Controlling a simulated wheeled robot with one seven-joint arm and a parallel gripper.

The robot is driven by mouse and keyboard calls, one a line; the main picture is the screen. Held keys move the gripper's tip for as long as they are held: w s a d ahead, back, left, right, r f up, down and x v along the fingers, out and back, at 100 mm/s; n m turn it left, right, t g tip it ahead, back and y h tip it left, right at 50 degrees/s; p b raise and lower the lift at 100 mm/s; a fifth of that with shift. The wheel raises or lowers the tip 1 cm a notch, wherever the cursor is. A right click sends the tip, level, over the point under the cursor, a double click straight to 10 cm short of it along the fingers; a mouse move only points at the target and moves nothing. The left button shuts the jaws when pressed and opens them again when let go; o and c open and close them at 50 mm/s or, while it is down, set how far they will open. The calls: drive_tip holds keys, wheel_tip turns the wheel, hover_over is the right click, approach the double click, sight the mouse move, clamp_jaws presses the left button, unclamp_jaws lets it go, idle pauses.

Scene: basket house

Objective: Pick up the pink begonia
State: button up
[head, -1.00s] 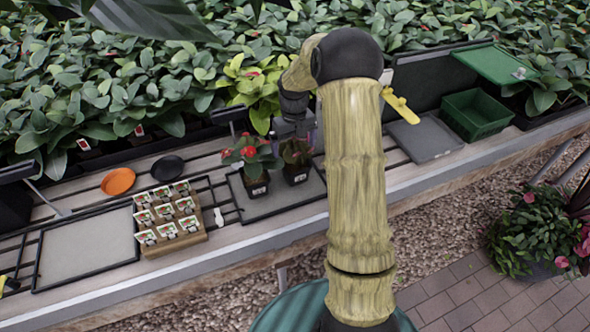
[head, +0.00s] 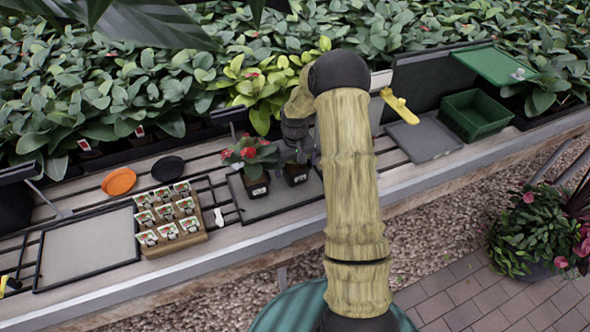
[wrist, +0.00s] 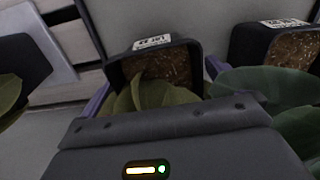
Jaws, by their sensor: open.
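Two small dark pots stand on a grey tray (head: 268,208). The left plant has red flowers and green leaves (head: 250,160). My gripper (head: 297,155) is open and low over the right pot (head: 295,177), hiding most of that plant; its flower colour cannot be told now. In the wrist view this labelled pot (wrist: 158,62) with soil and olive leaves lies between my spread fingers. The neighbouring pot (wrist: 280,45) with large green leaves is at the right. I cannot tell whether the fingers touch the pot.
A green crate (head: 476,114) is right. Dense foliage fills the back. Another dark pot (wrist: 22,72) shows at the wrist view's left.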

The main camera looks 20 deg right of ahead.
wheel_tip(320, 180, down, 2)
drive_tip(key=shift+f, duration=0.2)
idle(0.3)
drive_tip(key=c, duration=1.2)
